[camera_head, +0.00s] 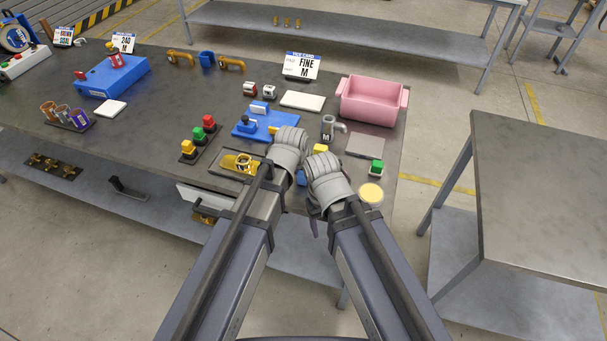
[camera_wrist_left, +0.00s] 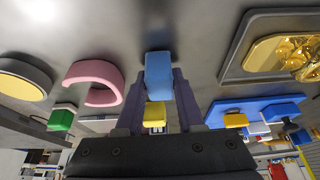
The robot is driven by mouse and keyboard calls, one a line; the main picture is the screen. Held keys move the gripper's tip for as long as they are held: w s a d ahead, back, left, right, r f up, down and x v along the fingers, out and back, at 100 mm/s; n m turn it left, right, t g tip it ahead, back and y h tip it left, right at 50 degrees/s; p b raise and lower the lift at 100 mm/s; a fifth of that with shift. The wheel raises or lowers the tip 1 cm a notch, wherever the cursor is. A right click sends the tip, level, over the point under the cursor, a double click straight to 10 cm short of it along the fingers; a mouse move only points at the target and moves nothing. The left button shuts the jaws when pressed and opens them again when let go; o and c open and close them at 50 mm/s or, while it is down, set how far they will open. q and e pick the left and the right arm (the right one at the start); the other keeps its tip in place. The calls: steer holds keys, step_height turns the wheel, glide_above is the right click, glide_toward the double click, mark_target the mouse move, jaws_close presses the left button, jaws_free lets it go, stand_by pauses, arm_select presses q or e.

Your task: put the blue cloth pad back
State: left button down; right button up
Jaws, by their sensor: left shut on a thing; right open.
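The blue cloth pad (camera_wrist_left: 158,72) is a small blue block between the fingers of my left gripper (camera_wrist_left: 160,84) in the left wrist view. The gripper is shut on it; whether the pad touches the table cannot be told. In the head view a bit of blue (camera_head: 301,178) shows beside the left gripper (camera_head: 288,152), mostly covered. My right gripper (camera_head: 322,170) is open, close to the right of the left one; its fingertips are hard to see. A blue board (camera_head: 275,119) with small blocks on it lies just beyond the left gripper.
A tray with a gold piece (camera_head: 242,163) lies left of the left gripper. A pink bin (camera_head: 373,101) is behind. A pink curved piece (camera_wrist_left: 92,72) shows in the wrist view.

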arm_select(q)
steer(key=shift+f, duration=0.15)
steer(key=c, duration=0.5)
jaws_free()
steer(key=shift+r, duration=0.25)
steer(key=p+v, duration=1.1)
steer(key=v, duration=0.1)
steer(key=s+a+g+y, duration=0.1)
steer(key=s, duration=0.3)
steer(key=s+a+f+g+y, duration=0.1)
steer(key=s+a+g, duration=0.1)
steer(key=s, duration=0.2)
steer(key=s+a+g, duration=0.1)
steer(key=s, duration=0.3)
steer(key=shift+s+a+f+g+y, duration=0.1)
steer(key=shift+a+f+g+y, duration=0.2)
steer(key=shift+f+g+y, duration=0.1)
steer(key=shift+r, duration=0.1)
